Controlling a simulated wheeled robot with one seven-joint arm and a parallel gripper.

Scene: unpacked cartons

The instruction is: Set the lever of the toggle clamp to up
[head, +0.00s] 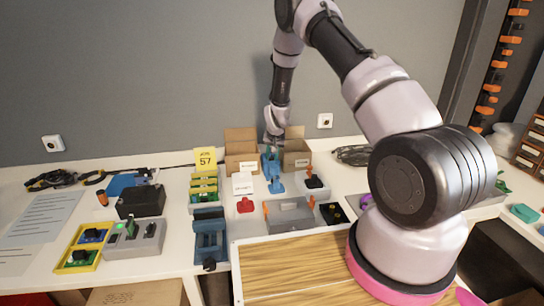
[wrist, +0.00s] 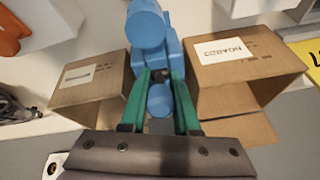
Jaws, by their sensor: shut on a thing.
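The blue toggle clamp (head: 275,184) stands on the white table between two open cartons, below my arm's end. In the wrist view its blue body (wrist: 150,58) reaches up from between the cartons. My gripper (head: 271,154) is over the clamp in the head view. In the wrist view the green fingers of my gripper (wrist: 160,98) are closed around a round blue part, which looks like the end of the lever (wrist: 160,101). The fingers hide part of the lever, so its exact angle is hard to tell.
One carton (head: 241,141) stands close to the left of the clamp and another (head: 297,158) close to the right. A grey box with orange levers (head: 290,217) and a red part (head: 245,205) are in front. The grey wall is behind.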

